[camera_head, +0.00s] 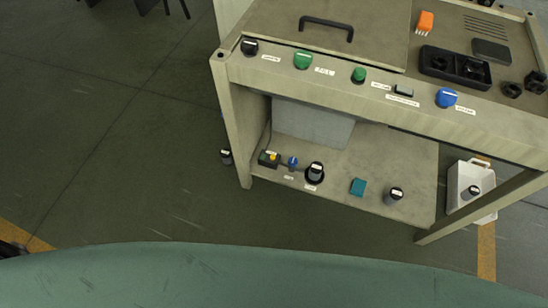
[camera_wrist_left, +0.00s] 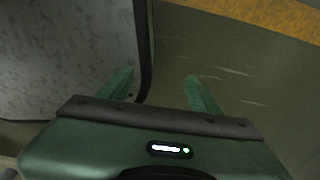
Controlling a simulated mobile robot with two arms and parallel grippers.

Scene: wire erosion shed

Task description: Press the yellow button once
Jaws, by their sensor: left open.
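A small yellow button (camera_head: 273,155) sits on a black box (camera_head: 266,161) on the lower shelf of the machine cabinet, near its left front corner in the head view. My left gripper (camera_wrist_left: 160,88) shows only in the left wrist view, with its two green fingers apart and nothing between them. It is above the floor beside a grey speckled panel (camera_wrist_left: 65,55). The button is not in the wrist view. My right gripper is in neither view.
The shelf (camera_head: 385,160) also holds a blue knob (camera_head: 293,161), black knobs and a teal block (camera_head: 358,187). The cabinet's upper panel carries green knobs (camera_head: 303,60) and a blue knob (camera_head: 446,97). A white container (camera_head: 460,180) stands at right.

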